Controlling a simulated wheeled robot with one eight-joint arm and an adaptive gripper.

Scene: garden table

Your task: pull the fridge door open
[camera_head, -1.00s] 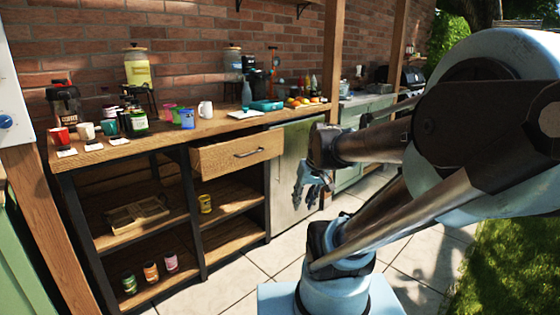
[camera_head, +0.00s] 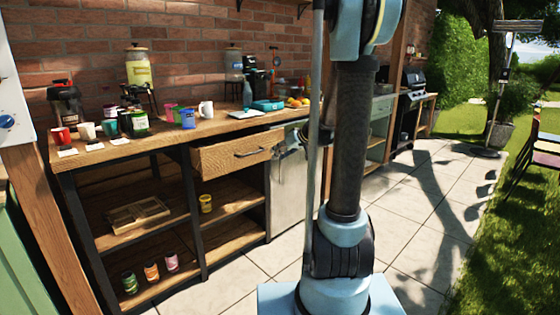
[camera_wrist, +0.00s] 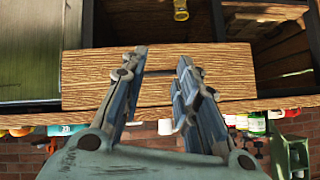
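The fridge door (camera_head: 287,185) is a flat grey-silver panel under the counter, right of the drawer, and looks closed. My arm stands upright before its right side and hides part of it. In the wrist view, which is upside down, a grey-green panel, seemingly the fridge door (camera_wrist: 30,50), shows at the left. My gripper (camera_wrist: 160,65) is open, its two fingers apart with nothing held, in front of the wooden drawer front (camera_wrist: 95,78). In the head view the gripper is mostly hidden near the door's top, and I cannot make out the fridge's handle.
The wooden drawer (camera_head: 237,155) juts out left of the fridge. The counter (camera_head: 165,132) holds mugs, jars and a teal box (camera_head: 268,105). Open shelves below hold a wooden tray (camera_head: 138,213) and small cans. Paved floor (camera_head: 420,215) lies open to the right.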

